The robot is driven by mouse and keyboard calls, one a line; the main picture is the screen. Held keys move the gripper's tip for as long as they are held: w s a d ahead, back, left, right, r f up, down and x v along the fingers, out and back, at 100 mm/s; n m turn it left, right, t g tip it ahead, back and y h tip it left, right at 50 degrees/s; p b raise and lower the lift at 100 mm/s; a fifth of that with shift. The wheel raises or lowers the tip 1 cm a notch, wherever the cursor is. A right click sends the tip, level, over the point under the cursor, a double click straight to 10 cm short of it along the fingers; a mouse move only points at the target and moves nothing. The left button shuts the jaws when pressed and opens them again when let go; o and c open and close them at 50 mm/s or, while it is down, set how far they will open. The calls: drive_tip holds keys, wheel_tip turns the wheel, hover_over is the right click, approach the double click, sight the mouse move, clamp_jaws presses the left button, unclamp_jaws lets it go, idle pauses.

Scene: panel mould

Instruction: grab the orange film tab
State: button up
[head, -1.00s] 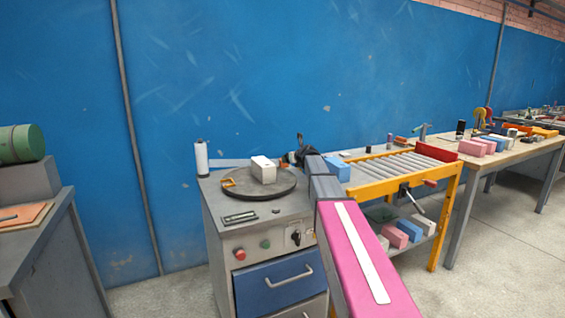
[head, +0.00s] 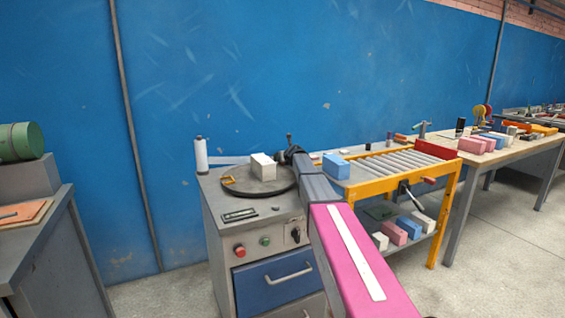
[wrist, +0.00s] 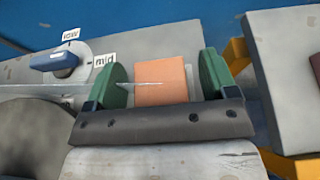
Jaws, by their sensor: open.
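The orange film tab (wrist: 158,82) shows in the wrist view as a flat orange rectangle between the two green fingers of my gripper (wrist: 162,76). The fingers stand apart, one on each side of the tab, with a gap at the left finger; I see no grip on it. A thin clear film strip (head: 232,160) runs from the white roll (head: 201,156) toward my gripper in the head view. There my wrist hides the tab and the fingers. A white block (head: 263,166) sits on the dark turntable (head: 258,192).
The grey cabinet (head: 225,222) carries the turntable. A blue knob (wrist: 54,62) with white labels lies left of the fingers in the wrist view. The yellow roller conveyor (head: 380,186) stands close to the right, with a blue block (head: 336,166) on its near end.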

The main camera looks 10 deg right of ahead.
drive_tip(key=c, duration=1)
